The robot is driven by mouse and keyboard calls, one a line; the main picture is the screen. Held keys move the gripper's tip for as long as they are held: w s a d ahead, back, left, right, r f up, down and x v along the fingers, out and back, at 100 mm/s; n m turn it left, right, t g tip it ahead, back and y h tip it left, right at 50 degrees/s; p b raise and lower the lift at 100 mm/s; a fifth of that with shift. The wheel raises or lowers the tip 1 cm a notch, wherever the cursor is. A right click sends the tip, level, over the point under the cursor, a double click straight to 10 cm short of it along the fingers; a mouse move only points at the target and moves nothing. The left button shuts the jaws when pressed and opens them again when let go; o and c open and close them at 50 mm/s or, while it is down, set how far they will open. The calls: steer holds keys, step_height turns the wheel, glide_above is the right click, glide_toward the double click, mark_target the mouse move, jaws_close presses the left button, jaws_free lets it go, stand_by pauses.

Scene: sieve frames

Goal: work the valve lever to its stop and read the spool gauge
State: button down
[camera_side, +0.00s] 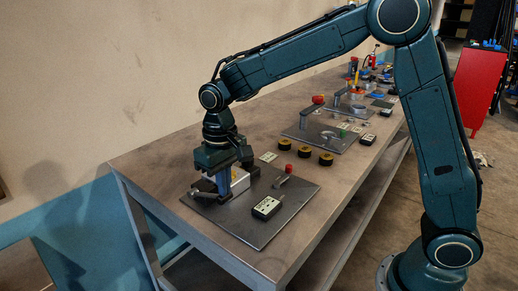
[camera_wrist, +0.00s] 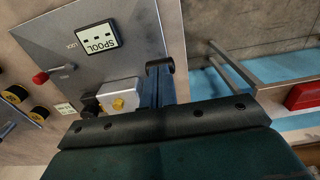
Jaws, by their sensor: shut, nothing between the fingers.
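A white valve block (camera_side: 240,181) stands on a grey plate, with a yellow fitting on it in the wrist view (camera_wrist: 118,104). The valve lever looks to be the dark bar (camera_side: 206,194) beside the block; its rounded black end (camera_wrist: 166,64) shows in the wrist view. My gripper (camera_side: 224,197) is shut and empty, pointing down, low beside block and lever. I cannot tell whether it touches the lever. The spool gauge (camera_side: 266,207) is a dark-framed pale panel; in the wrist view (camera_wrist: 98,40) it reads SPOOL upside down, with two small dark marks.
A red knob (camera_side: 289,169) and a short grey handle (camera_side: 281,181) stand on the plate (camera_side: 255,235). Several black-and-yellow round parts (camera_side: 305,152) lie behind it. A second plate (camera_side: 320,137) with another lever stands farther along the bench. The bench's near left corner is clear.

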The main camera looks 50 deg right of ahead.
steer(key=shift+f, duration=0.15)
steer(key=shift+s+f, duration=0.25)
steer(key=shift+f, duration=0.4)
steer(key=shift+s+f, duration=0.2)
steer(key=shift+f, duration=0.25)
stand_by(0.5)
steer(key=shift+r, duration=0.15)
steer(key=shift+r, duration=1.5)
steer(key=shift+w+r, duration=0.35)
steer(key=shift+r, duration=0.35)
steer(key=shift+w+r, duration=0.3)
steer(key=shift+r, duration=0.4)
